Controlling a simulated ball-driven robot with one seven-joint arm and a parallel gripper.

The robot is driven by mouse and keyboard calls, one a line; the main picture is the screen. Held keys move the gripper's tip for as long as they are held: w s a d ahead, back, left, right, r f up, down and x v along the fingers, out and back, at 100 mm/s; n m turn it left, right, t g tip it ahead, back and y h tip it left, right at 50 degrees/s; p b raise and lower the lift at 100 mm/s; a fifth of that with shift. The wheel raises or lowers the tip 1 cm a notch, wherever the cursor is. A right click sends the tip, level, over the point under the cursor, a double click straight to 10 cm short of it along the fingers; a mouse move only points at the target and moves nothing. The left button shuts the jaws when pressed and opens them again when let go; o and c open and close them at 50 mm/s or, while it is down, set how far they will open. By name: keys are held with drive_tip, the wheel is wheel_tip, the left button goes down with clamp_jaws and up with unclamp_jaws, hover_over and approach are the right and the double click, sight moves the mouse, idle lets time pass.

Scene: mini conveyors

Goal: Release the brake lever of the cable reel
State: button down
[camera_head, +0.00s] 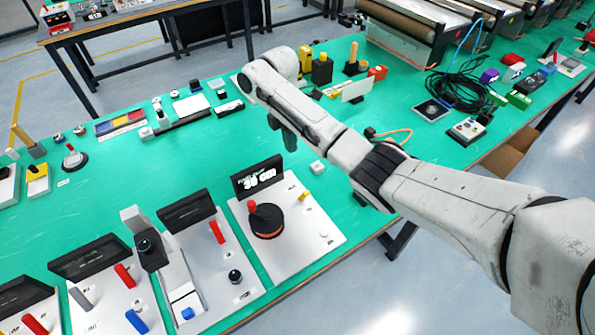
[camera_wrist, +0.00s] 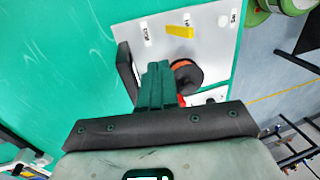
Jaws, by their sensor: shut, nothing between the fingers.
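The cable reel (camera_head: 267,224) is a black drum with an orange band and a red crank knob, on a white board (camera_head: 322,243) with a display (camera_head: 258,176) reading about 38 cm. The small yellow lever (camera_head: 304,195), which seems to be the brake lever, stands right of the drum. In the wrist view the yellow lever (camera_wrist: 180,31) lies beyond my fingertips, and the reel (camera_wrist: 189,75) is partly hidden beside them. My gripper (camera_head: 290,142) is shut and empty, raised above the table behind the board, apart from the lever. It also shows in the wrist view (camera_wrist: 157,68).
Several similar boards stand to the left, with a red lever (camera_head: 217,231) and a dark post (camera_head: 149,245). A small white block (camera_head: 318,167) lies behind the reel board. A black cable coil (camera_head: 460,92) lies farther right. The green table's front edge is close to the board.

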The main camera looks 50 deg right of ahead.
drive_tip(key=b, duration=0.6)
approach(303, 196)
drive_tip(key=w+d+f, duration=0.3)
drive_tip(key=w+f, duration=0.1)
drive_tip(key=s+f+p, duration=0.1)
drive_tip(key=s+a+f+p, duration=0.1)
drive_tip(key=p, duration=0.1)
drive_tip(key=shift+s+a+f, duration=0.1)
drive_tip(key=shift+s, duration=0.3)
drive_tip(key=shift+s+a+f, duration=0.15)
drive_tip(key=shift+s+f, duration=0.2)
drive_tip(key=shift+s, duration=0.15)
